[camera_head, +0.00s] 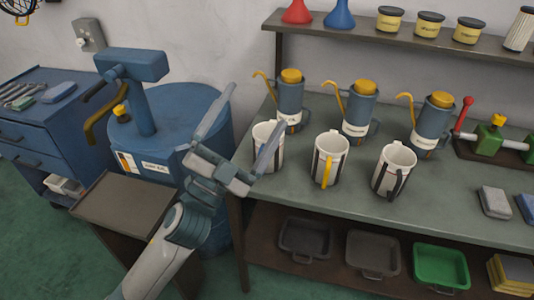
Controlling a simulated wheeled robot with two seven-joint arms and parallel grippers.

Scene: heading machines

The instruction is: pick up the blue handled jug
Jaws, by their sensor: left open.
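Three white jugs stand upright in a row on the workbench (300,185). The left jug (267,155) is partly covered by my left gripper's finger, and its handle colour cannot be told. The middle jug (326,160) has a yellow handle facing me. The right jug (390,172) has a dark handle; I cannot tell whether it is blue or black. My left gripper (257,107) is open and empty, its fingers pointing up and right, just left of the left jug in the picture. My right gripper is not in view.
Several blue oil cans with yellow lids, including one at the left (290,100), stand behind the jugs. A green vise (488,140) is at the right. A blue drum with a pump (190,115) stands left of the bench. Trays (440,268) sit on the lower shelf.

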